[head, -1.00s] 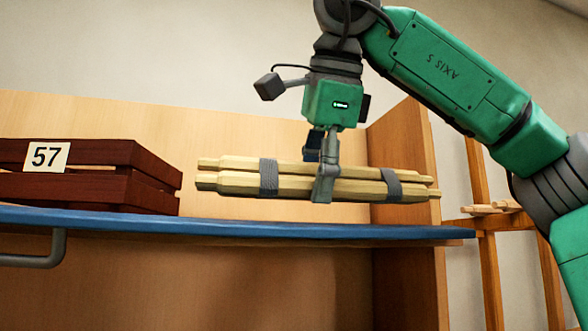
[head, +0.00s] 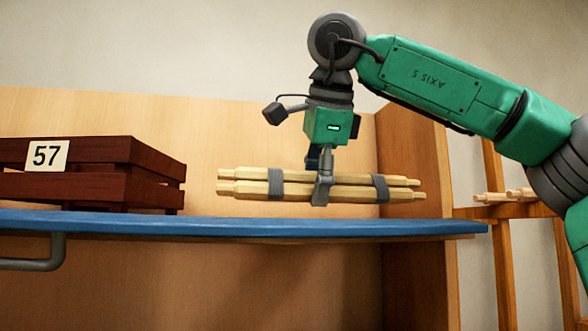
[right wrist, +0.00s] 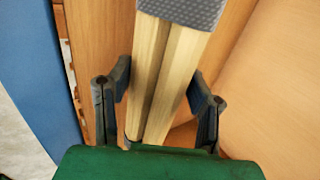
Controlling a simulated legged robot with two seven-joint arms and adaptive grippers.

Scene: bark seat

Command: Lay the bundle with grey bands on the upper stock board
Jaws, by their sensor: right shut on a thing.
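The bundle with grey bands (head: 298,185) is several pale wooden sticks bound by two grey bands. It lies roughly level in my right gripper (head: 321,190), which is shut on it near its middle. In the head view a strip of wood panel shows between the bundle and the blue upper stock board (head: 300,224), so it appears held above the board, apart from it. In the right wrist view the gripper's dark fingers (right wrist: 160,90) flank the sticks (right wrist: 165,75), and one grey band shows at the top. My left gripper is out of view.
A dark red slatted crate (head: 150,160) with a "57" label (head: 46,155) stands on the board's left part. A wooden side panel (head: 405,170) rises at the right. A rack with pale sticks (head: 505,196) stands farther right. A grey handle (head: 58,250) hangs below the board.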

